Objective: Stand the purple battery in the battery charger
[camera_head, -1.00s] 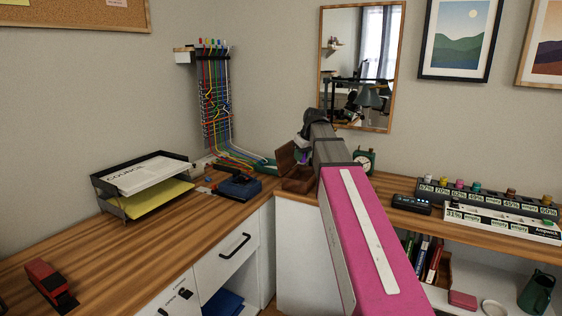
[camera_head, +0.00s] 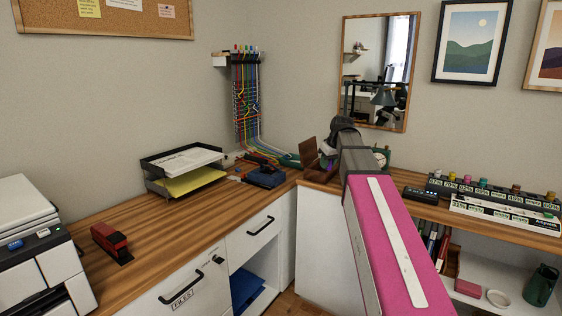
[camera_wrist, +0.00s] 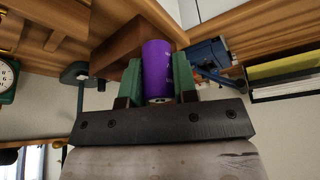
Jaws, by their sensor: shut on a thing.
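My gripper (camera_wrist: 158,78) is shut on the purple battery (camera_wrist: 157,66), which sits between its two green fingers in the wrist view. In the head view only a small purple patch of the battery (camera_head: 329,166) shows past my arm, above the far desk corner, beside a brown wooden box (camera_head: 310,155). The battery charger seems to be the long two-tier rack (camera_head: 505,213) on the right desk, with percent labels and a white front strip. Coloured batteries (camera_head: 483,182) stand along its back row. The front slots are too small to read clearly.
A small black device (camera_head: 420,194) lies left of the rack. A green clock (camera_head: 382,157) stands behind my arm. A blue tool (camera_head: 266,178), paper trays (camera_head: 185,168), a red stapler (camera_head: 112,241) and a printer (camera_head: 40,250) are on the left desk.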

